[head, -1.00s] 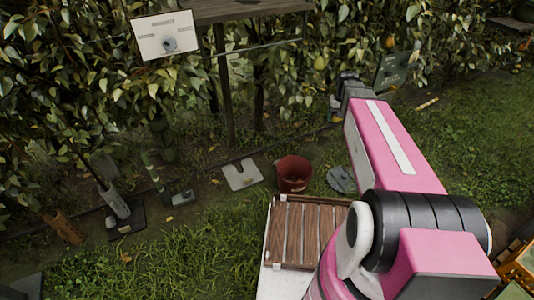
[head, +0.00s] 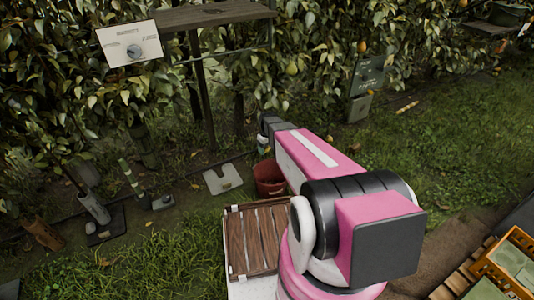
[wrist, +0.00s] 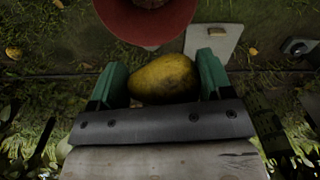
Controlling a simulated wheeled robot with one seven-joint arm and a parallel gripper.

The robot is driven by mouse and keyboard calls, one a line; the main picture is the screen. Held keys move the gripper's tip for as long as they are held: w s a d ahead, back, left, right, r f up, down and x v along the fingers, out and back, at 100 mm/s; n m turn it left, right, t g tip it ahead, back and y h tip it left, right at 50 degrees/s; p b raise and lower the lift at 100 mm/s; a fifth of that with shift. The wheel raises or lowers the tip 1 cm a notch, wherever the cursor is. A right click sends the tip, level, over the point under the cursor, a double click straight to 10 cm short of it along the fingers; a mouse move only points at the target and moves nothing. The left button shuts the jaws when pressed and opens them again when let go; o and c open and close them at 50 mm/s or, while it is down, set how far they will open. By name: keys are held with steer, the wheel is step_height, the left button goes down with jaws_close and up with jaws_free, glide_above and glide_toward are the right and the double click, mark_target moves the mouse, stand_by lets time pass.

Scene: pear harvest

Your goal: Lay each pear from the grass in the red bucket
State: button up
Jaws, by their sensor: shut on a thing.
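My gripper (wrist: 162,72) is shut on a yellow pear (wrist: 165,79), which sits between its two green fingers in the wrist view. The red bucket (wrist: 146,22) shows just beyond the pear at the top of that view, cut off by the frame edge. In the head view the red bucket (head: 269,187) stands upright on the ground. The end of my arm is close above it and partly covers it; the pear is not clear there. A small yellow, rounded thing (wrist: 14,52), perhaps a pear, lies on the grass at the wrist view's left.
A pale flat plate (head: 222,179) lies left of the bucket. A wooden slatted crate (head: 255,240) is in front of it. A sign (head: 130,43) and a leafy hedge with hanging pears stand behind. An orange crate (head: 505,265) is at lower right. Open grass lies right.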

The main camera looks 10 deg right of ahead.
steer(key=shift+n, duration=0.4)
step_height(320, 180, down, 4)
steer(key=shift+w, duration=0.15)
step_height(320, 180, down, 10)
steer(key=shift+d, duration=0.1)
stand_by(0.7)
steer(key=shift+w+f, duration=0.15)
steer(key=shift+f, duration=4.45)
steer(key=shift+w+f, duration=0.1)
steer(key=shift+f, duration=4.45)
steer(key=o, duration=1)
steer(key=shift+a, duration=0.2)
steer(key=shift+r, duration=0.1)
